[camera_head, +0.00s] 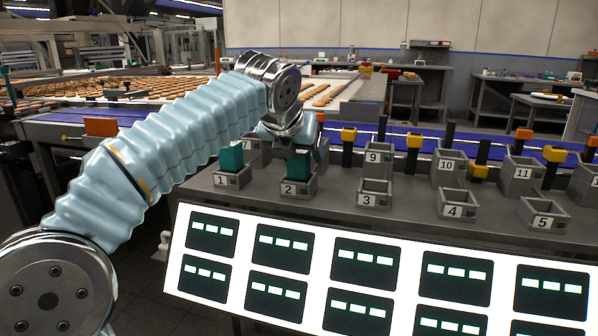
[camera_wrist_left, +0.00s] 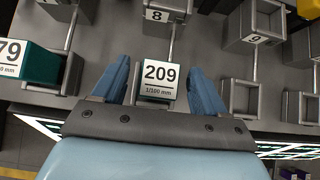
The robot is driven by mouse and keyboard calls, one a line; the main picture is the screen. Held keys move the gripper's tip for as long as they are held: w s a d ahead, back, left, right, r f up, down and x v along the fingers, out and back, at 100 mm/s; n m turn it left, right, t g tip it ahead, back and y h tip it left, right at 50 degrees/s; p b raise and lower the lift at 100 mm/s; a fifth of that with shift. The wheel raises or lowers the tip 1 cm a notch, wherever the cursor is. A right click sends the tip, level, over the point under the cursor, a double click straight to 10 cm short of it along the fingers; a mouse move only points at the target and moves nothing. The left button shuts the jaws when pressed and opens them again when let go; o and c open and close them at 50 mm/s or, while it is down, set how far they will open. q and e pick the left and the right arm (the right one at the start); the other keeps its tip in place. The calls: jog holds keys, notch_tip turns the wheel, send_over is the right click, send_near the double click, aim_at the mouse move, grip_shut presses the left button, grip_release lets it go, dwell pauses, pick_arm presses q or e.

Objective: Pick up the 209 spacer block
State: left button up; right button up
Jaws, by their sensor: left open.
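The 209 spacer block (camera_wrist_left: 160,81) has a white label on its top face, reading 209 and 1/100 mm. It lies between the two blue fingers of my left gripper (camera_wrist_left: 158,70) in the left wrist view. The fingers stand apart, with a gap on each side of the block. In the head view the teal block (camera_head: 299,169) stands upright in the grey holder numbered 2 (camera_head: 296,190). My left gripper (camera_head: 307,142) is over it from above, partly hidden by my own wrist. My right gripper is not in view.
Another teal block (camera_head: 231,158) stands in holder 1; its label ends in 79 in the left wrist view (camera_wrist_left: 22,62). Holders 3 (camera_head: 368,200), 4 (camera_head: 454,211) and 5 (camera_head: 543,222) look empty. Several holders stand behind. A lit panel (camera_head: 375,270) lies in front.

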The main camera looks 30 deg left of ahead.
pick_arm(q)
jog(key=shift+w+f, duration=0.25)
jog(key=c, duration=1.1)
jog(key=shift+r, duration=0.15)
jog(key=shift+c, duration=0.2)
